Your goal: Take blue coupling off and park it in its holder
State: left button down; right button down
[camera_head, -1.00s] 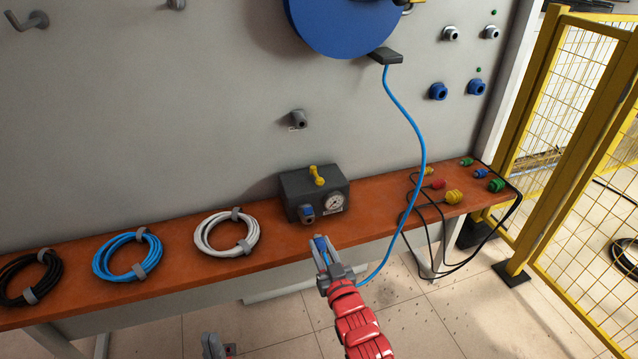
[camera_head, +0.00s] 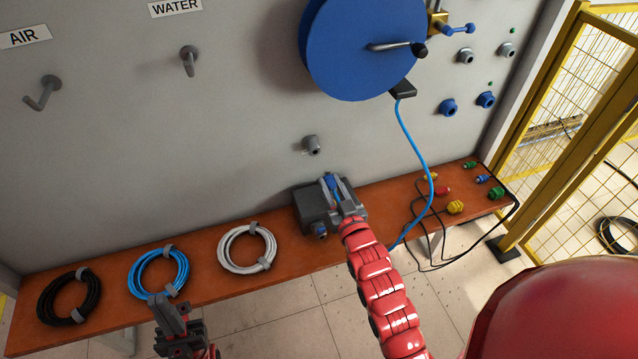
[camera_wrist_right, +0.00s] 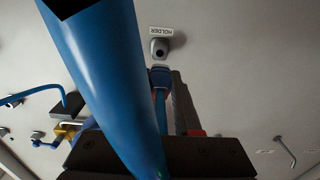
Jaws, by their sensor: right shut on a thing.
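My right gripper (camera_head: 340,192) is shut on the blue coupling (camera_head: 331,183), in front of and over the grey gauge box. In the right wrist view the coupling (camera_wrist_right: 160,78) shows at the fingertips, and its blue hose (camera_wrist_right: 110,75) fills the foreground. The holder (camera_head: 311,145) is a grey round socket on the wall, above the box; in the right wrist view the holder (camera_wrist_right: 160,48) is beyond the coupling, under a HOLDER label, with a gap between. My left gripper (camera_head: 168,312) is low at the left, near the blue coil; its jaw opening is unclear.
The grey gauge box (camera_head: 308,204) with a blue port (camera_head: 320,231) stands on the bench (camera_head: 205,278). Black, blue (camera_head: 158,273) and white coils lie to its left. Coloured plugs and black cables lie at right. A blue reel (camera_head: 350,50) hangs above; a yellow fence stands right.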

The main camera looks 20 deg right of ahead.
aim_at(325, 173)
jog(key=shift+w, duration=0.15)
jog(key=shift+w, duration=2)
jog(key=shift+w+a+b, duration=0.1)
jog(key=shift+w+b, duration=0.7)
jog(key=shift+w, duration=0.8)
jog(key=shift+b, duration=0.9)
jog(key=shift+w+b, duration=0.3)
jog(key=shift+w, duration=0.3)
